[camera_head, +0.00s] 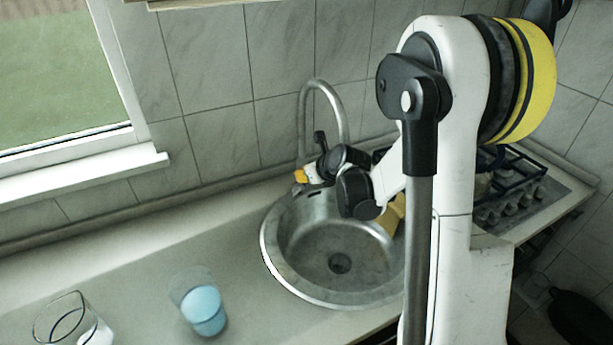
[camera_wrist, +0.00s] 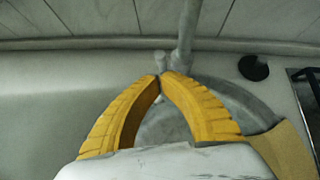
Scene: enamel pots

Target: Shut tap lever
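The metal tap (camera_head: 303,110) rises behind the round sink with an arched spout; in the wrist view its pipe (camera_wrist: 187,30) stands just beyond my fingertips. A short pale stub (camera_wrist: 162,62) beside the pipe looks like the tap lever. In the head view I cannot make out the lever near the tap's base. My gripper (camera_head: 301,176) is at the tap's base, over the sink's back rim. In the wrist view its yellow fingers (camera_wrist: 162,76) meet at the tips, with nothing clearly held between them. The tips are close to the stub; I cannot tell whether they touch.
The sink (camera_head: 300,285) lies below my gripper, with something yellow (camera_head: 395,212) at its right. A glass of blue liquid (camera_head: 204,310) and a clear glass (camera_head: 62,322) stand on the left counter. A stove (camera_head: 510,195) is at right; tiled wall behind.

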